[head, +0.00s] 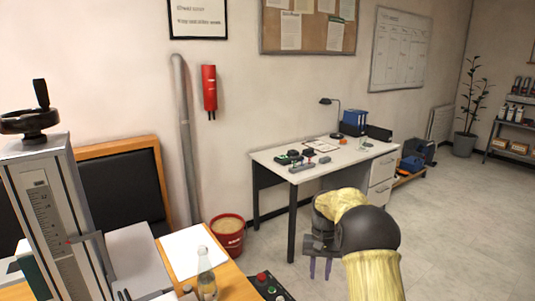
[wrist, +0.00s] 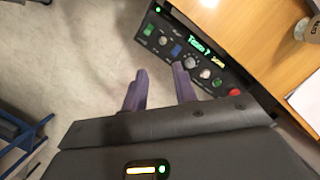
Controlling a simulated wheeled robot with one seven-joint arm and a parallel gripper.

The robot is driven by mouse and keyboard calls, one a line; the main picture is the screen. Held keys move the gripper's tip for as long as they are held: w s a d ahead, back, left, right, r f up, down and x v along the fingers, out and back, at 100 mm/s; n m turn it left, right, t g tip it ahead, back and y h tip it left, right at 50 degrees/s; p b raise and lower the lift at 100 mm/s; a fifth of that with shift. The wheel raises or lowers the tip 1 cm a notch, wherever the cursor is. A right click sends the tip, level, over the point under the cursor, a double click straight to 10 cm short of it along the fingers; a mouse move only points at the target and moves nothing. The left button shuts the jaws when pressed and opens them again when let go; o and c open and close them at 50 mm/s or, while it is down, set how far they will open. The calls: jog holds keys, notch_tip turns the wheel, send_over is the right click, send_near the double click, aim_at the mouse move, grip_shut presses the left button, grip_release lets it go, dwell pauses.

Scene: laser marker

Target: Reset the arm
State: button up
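My arm, in a yellow sleeve with a dark joint, comes up from the lower right of the head view. My gripper (head: 320,272) hangs from it, pointing down, over the floor to the right of the control panel (head: 270,288). In the wrist view my gripper (wrist: 160,69) shows two purple fingers standing apart, with nothing between them. Beyond the fingertips there is floor and the control panel (wrist: 200,60) with knobs, a green display and a red button. The laser marker (head: 45,200), a grey column with a scale and black handwheel, stands at the left.
A wooden table (head: 232,282) carries a glass bottle (head: 206,274) and white paper (head: 190,250). A red bucket (head: 228,236) stands behind it. A white desk (head: 350,160) with a lamp and blue binders is farther back. The floor (head: 465,225) at right is clear.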

jog(key=s+r+t+p, duration=0.2)
jog(key=s+r+p, duration=0.2)
jog(key=s, duration=0.9)
jog(key=s+r+n+t+p, duration=0.1)
jog(key=s+r+t+p, duration=0.2)
jog(key=s+r, duration=0.5)
jog(key=s+p, duration=0.1)
jog(key=s, duration=0.4)
jog(key=shift+s+a+n, duration=0.15)
jog(key=shift+a+n, duration=0.15)
jog(key=shift+r, duration=0.1)
